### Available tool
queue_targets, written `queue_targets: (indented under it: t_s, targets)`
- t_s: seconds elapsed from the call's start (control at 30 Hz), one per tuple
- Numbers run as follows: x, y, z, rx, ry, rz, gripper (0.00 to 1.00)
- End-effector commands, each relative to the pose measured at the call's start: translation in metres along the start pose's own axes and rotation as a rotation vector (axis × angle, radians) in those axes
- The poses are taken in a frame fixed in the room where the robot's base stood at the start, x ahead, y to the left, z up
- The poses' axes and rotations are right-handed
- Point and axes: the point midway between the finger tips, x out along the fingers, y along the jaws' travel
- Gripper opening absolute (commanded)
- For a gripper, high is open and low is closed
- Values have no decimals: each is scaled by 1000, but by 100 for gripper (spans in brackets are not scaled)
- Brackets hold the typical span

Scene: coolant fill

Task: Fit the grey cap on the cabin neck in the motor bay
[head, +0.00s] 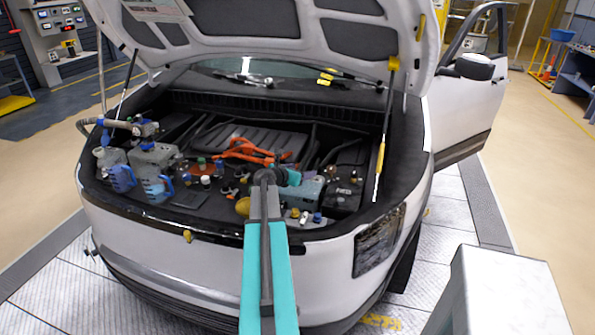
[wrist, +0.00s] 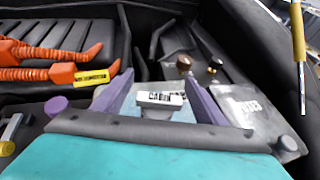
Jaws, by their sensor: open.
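My gripper (wrist: 158,80) is open, with its two purple fingers apart, reaching over the right part of the motor bay. Between the fingers, in the wrist view, is a pale grey block with a white label reading CABIN (wrist: 160,99). Behind it is the light blue top of a tank, which also shows as a blue-grey tank (head: 303,190) in the head view. I cannot tell whether the fingers touch the block. The neck opening is hidden or not clear. I cannot pick out the grey cap with certainty.
Orange cables (wrist: 60,75) run left of my gripper. A black box with white lettering (wrist: 245,102), seemingly the battery, is to the right. A yellow-gripped prop (head: 380,160) holds up the hood (head: 265,45). The grey tanks with blue jugs (head: 152,165) stand at the bay's left.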

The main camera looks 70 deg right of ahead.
Motion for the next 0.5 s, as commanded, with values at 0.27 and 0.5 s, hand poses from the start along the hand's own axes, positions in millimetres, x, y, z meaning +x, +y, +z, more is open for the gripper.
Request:
queue_targets:
  t_s: [0.27,0.5]
  targets:
    - [6,0,-1,0,0,1,66]
    - [6,1,-1,0,0,1,57]
